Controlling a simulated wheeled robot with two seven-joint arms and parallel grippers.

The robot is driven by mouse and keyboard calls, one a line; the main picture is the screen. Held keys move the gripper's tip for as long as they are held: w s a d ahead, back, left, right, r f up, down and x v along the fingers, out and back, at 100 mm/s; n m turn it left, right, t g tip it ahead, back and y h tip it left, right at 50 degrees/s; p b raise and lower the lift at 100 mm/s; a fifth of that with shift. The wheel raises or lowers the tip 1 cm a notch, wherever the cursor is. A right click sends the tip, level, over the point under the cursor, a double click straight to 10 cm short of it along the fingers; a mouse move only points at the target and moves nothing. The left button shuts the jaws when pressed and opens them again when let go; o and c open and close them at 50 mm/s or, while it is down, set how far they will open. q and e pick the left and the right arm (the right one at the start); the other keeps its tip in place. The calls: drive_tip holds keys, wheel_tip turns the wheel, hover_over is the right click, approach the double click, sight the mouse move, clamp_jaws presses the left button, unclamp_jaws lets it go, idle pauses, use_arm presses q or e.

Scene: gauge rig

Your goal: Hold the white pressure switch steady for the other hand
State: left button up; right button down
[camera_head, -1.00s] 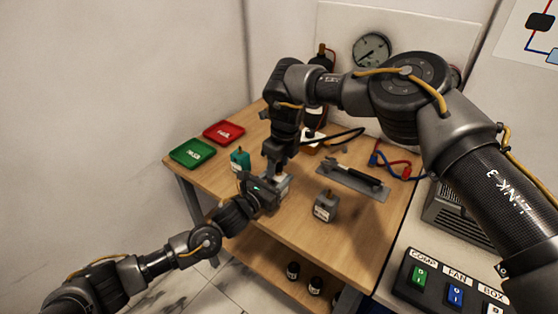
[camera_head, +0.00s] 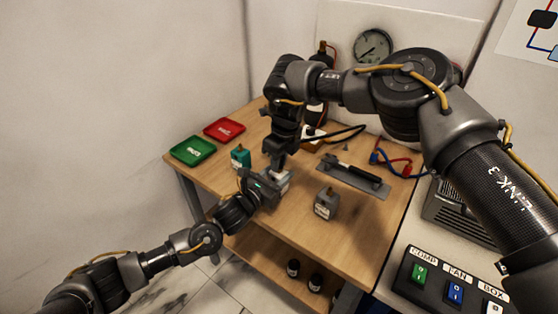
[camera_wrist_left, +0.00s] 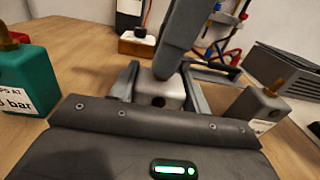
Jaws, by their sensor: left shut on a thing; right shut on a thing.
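The white pressure switch (camera_head: 283,181) stands upright on the wooden table, mostly hidden by my two grippers. In the left wrist view its pale body (camera_wrist_left: 158,92) sits between the two fingers of my left gripper (camera_wrist_left: 160,85), which is shut on its sides. In the head view my left gripper (camera_head: 272,187) reaches it from the front left. My right gripper (camera_head: 278,168) comes down from above and is shut at the switch's top. In the left wrist view it hides that top, so the exact part it grips cannot be seen.
A teal switch (camera_head: 240,158) stands to the left and a grey switch (camera_head: 326,204) to the right, both close. Green (camera_head: 193,151) and red (camera_head: 224,130) trays lie at the back left.

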drive_tip(key=shift+r, duration=0.4)
drive_tip(key=shift+r, duration=2.3)
use_arm(q)
drive_tip(key=o, duration=1.2)
drive_tip(key=shift+o, duration=0.2)
drive_tip(key=v, duration=1.2)
drive_tip(key=shift+a, duration=0.1)
use_arm(e)
wheel_tip(320, 180, up, 6)
drive_tip(key=p, duration=0.6)
use_arm(q)
wheel_tip(320, 180, up, 7)
